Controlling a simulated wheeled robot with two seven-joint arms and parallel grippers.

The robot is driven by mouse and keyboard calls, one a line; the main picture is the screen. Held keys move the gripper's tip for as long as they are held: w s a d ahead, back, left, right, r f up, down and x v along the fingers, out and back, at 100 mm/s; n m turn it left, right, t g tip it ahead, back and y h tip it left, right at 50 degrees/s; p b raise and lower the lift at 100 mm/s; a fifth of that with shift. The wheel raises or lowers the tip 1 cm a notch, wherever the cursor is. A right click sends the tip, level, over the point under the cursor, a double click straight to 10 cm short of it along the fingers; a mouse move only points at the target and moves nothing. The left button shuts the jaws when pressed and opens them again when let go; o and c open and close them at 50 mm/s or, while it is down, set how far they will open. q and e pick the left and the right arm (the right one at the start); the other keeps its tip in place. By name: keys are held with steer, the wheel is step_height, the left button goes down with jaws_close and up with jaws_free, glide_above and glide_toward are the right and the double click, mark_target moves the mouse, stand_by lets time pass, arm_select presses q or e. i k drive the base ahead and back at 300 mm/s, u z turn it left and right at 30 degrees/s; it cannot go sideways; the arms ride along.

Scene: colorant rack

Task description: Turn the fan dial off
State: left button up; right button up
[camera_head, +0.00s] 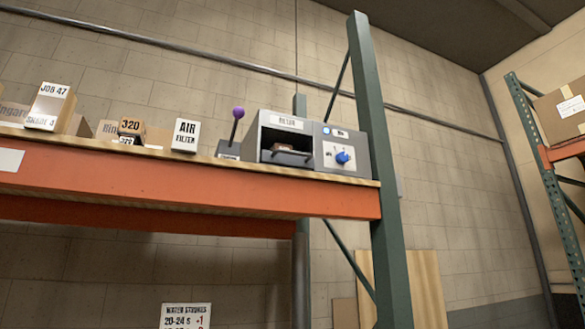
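A grey machine (290,145) stands on the orange rack shelf, near the green upright post. A blue dial (343,157) sits on a white plate on the right part of the machine's front. The small marks around the dial are too small to read, so I cannot tell its setting. A small round light-blue spot (326,131) shows above the plate. The machine's left part has a dark open bay with a brownish thing inside. Neither of my grippers is in view.
A purple-knobbed lever (237,114) stands left of the machine. An "AIR FILTER" box (186,135), a "320" block (131,126) and a "JOB 47" box (50,106) sit further left. The green post (380,170) rises close by the machine's right side. The orange beam (180,185) edges the shelf.

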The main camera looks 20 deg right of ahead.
mark_target(342, 157)
steer(key=z, duration=3.2)
steer(key=i, duration=3.05)
steer(key=u, duration=3.3)
